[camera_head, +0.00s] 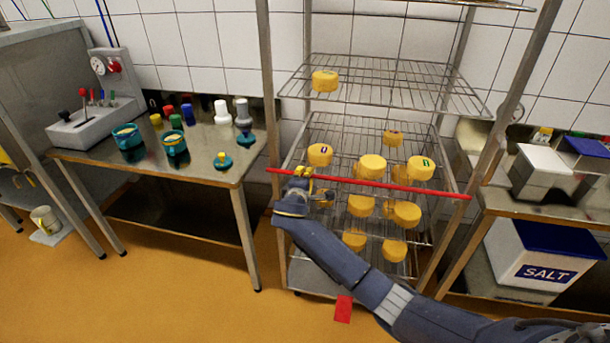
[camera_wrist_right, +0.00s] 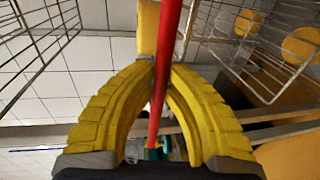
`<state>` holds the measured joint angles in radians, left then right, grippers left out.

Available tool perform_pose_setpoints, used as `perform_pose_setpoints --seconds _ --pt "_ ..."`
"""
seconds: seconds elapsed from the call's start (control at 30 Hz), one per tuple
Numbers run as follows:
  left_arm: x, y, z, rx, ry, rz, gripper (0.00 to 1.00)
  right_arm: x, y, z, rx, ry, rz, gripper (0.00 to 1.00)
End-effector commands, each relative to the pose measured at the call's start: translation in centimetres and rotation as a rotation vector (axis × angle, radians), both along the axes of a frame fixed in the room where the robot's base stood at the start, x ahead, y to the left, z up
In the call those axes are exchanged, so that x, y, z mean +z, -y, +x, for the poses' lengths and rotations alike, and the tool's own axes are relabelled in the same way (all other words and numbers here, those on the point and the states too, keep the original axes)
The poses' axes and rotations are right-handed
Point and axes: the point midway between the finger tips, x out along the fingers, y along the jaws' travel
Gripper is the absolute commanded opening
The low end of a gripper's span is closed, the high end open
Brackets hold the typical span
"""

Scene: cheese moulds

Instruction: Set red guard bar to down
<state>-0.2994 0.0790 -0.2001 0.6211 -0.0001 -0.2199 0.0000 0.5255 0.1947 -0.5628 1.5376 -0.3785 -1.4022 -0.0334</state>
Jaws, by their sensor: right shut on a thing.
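The red guard bar (camera_head: 400,186) runs across the front of the wire rack, nearly level, at about the height of the middle shelf's cheeses. Its right end looks a little lower in the picture than its left end. My right gripper (camera_head: 306,178) is at the bar near its left end. In the right wrist view, the yellow fingers (camera_wrist_right: 160,75) are closed around the red bar (camera_wrist_right: 167,50), which passes between them. My left gripper is not in view.
The rack's shelves hold several yellow cheeses (camera_head: 371,166), close behind the bar. A table (camera_head: 225,176) with moulds stands left of the rack. A salt box (camera_head: 545,258) stands on the right. A red card (camera_head: 343,309) shows low in front of the rack.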

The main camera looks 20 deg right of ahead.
Motion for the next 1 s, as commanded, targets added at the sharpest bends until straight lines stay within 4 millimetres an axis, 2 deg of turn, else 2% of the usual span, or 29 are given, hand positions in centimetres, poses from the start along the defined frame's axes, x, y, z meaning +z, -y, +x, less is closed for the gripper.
perform_pose_setpoints --seconds 0.03,0.07,0.27,0.63,1.0 --pt "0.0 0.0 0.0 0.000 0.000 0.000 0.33 -1.4 -0.1 -0.4 0.001 -0.026 0.001 0.00" --pt "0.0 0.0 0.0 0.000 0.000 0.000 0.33 -1.5 -0.1 -0.4 0.001 -0.026 0.001 0.14" --pt "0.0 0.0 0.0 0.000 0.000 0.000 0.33 -1.2 0.0 -0.3 0.001 -0.022 0.001 0.36" --pt "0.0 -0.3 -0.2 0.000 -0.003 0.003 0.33 -0.7 -0.4 -0.8 0.001 -0.014 0.001 0.36" --pt "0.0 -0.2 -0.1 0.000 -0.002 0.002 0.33 0.4 -3.4 -6.0 0.002 -0.016 0.005 0.36"
